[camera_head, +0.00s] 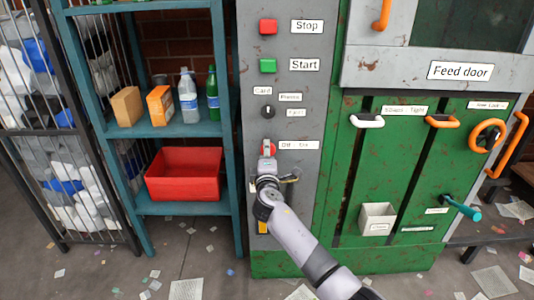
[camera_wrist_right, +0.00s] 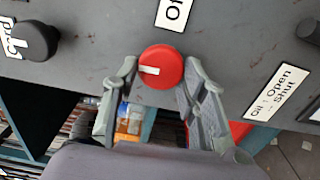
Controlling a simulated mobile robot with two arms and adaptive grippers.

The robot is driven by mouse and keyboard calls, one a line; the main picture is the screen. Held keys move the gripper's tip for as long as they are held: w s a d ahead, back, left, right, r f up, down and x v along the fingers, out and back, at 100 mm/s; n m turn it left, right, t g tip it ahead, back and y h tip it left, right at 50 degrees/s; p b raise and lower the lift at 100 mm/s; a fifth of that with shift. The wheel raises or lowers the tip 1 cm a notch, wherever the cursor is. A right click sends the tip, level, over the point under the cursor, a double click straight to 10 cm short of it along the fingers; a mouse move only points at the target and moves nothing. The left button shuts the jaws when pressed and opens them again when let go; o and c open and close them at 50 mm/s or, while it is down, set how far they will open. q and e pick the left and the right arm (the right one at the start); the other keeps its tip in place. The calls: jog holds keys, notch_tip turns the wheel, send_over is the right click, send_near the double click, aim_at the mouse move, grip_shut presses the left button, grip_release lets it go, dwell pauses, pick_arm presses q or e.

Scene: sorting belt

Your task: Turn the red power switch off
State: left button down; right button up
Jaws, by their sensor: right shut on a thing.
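The red power switch (camera_head: 267,143) is a round red knob on the grey panel, left of a white label (camera_head: 299,145) that reads "Off" and "On" in small print. In the right wrist view the red knob (camera_wrist_right: 168,60) shows a white mark that points left, toward the black knob side. My right gripper (camera_head: 267,153) is at the switch from below. Its fingers (camera_wrist_right: 160,76) are shut on the knob's two sides in the wrist view. My left gripper is not in view.
Above on the panel are the red Stop button (camera_head: 268,26), the green Start button (camera_head: 267,65) and a black knob (camera_head: 267,111). A teal shelf (camera_head: 180,131) with a red bin (camera_head: 184,175) stands left. The green machine (camera_head: 350,190) with orange handles is right.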

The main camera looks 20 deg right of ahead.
dwell(0.3)
jog(key=o, duration=1.1)
jog(key=shift+a, duration=0.1)
jog(key=shift+c, duration=0.2)
jog(key=shift+o, duration=0.5)
jog(key=shift+s, duration=0.1)
jog(key=v, duration=1.1)
jog(key=shift+s, duration=0.35)
jog(key=shift+a, duration=0.1)
